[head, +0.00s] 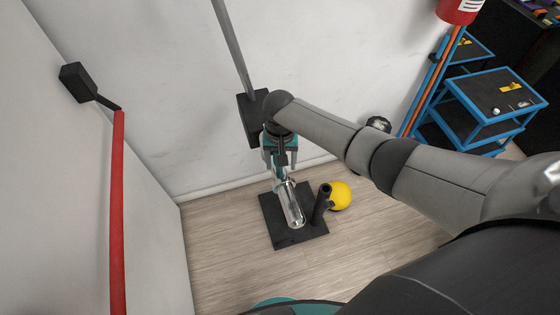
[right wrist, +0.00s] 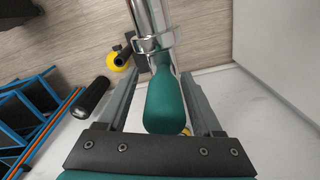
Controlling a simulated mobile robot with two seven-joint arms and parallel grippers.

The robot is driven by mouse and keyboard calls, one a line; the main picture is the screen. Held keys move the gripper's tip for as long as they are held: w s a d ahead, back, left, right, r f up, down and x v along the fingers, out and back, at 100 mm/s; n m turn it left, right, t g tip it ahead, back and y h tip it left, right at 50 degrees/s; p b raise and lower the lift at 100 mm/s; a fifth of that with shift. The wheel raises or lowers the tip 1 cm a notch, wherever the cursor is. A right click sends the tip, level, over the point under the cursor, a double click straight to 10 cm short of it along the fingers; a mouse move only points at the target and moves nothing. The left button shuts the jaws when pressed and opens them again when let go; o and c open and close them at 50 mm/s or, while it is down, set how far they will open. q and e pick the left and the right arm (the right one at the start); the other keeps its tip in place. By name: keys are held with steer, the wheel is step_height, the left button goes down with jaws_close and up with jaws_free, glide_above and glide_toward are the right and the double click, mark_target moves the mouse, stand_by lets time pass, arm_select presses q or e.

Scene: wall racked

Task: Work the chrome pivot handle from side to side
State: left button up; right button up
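The chrome pivot handle (head: 293,208) rises from a black base plate (head: 283,240) on the floor. Its teal grip (head: 281,174) points up toward my right gripper (head: 279,158), which reaches down from above. In the right wrist view the teal grip (right wrist: 172,105) lies between the two fingers of the right gripper (right wrist: 158,78), with the chrome shaft (right wrist: 150,15) beyond. A gap shows between the left finger and the grip; the right finger appears close beside it, and contact there cannot be told. My left gripper is in neither view.
A black post (head: 322,204) and a yellow ball-like part (head: 341,195) stand right beside the base plate. A grey bar (head: 232,45) and a red bar (head: 118,210) are near the walls. A blue cart (head: 490,100) stands at right. Floor left of the plate is clear.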

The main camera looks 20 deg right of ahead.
steer(key=shift+a+r, duration=0.1)
steer(key=shift+a, duration=0.05)
steer(key=shift+r, duration=0.15)
arm_select(q)
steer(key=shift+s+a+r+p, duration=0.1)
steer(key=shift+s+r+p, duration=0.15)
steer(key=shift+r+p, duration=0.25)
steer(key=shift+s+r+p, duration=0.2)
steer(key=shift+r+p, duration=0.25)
steer(key=shift+p, duration=0.05)
arm_select(e)
step_height(320, 180, up, 15)
steer(key=shift+f, duration=0.1)
